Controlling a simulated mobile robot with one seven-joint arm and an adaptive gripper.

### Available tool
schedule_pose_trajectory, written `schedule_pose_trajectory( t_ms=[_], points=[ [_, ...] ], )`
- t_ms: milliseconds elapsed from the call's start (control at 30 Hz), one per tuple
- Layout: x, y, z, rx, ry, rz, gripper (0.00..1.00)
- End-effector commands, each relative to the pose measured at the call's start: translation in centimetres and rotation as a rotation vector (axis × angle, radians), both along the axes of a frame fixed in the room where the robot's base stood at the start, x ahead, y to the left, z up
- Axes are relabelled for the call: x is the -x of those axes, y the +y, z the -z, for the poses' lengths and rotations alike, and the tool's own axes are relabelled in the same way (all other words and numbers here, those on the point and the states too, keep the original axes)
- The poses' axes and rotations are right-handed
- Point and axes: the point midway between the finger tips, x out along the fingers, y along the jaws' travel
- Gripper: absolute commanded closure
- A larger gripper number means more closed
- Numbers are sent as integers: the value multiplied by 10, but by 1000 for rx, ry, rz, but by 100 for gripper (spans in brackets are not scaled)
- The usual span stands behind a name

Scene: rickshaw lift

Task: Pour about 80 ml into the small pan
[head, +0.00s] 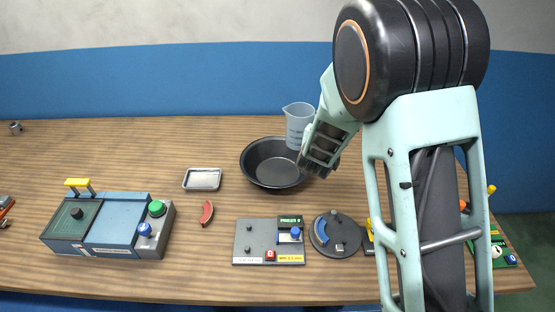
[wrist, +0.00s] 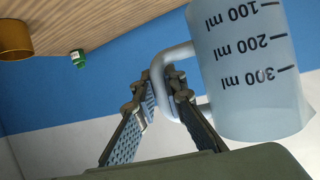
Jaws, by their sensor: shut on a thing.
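A translucent measuring jug (head: 298,122) with a spout on its left is held above the back right part of a round black pan (head: 262,166). It looks about upright. In the wrist view the jug (wrist: 248,75) shows marks for 100, 200 and 300 ml, upside down in that picture. My gripper (wrist: 160,85) is shut on the jug's handle (wrist: 178,54). In the head view my gripper (head: 318,146) is beside the jug's right side, partly hidden by my own wrist. I cannot make out the liquid level. A small silver rectangular tray (head: 202,188) lies left of the pan.
A blue-grey box with buttons (head: 118,222) stands front left. A red wedge-shaped piece (head: 207,212), a grey control panel (head: 262,240) and a round dark dial (head: 336,234) lie in front of the pan.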

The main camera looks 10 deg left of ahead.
Motion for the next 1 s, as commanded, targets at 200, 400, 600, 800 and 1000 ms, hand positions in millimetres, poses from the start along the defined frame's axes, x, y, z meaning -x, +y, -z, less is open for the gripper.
schedule_pose_trajectory(
  t_ms=[200,400,600,800,1000],
  points=[
    [10,75,27,-10,0,14,100],
    [33,136,56,-21,-1,35,100],
    [55,172,77,-28,-3,50,100],
    [65,184,84,-32,-4,57,100],
    [65,185,85,-32,-4,58,100]
  ],
)
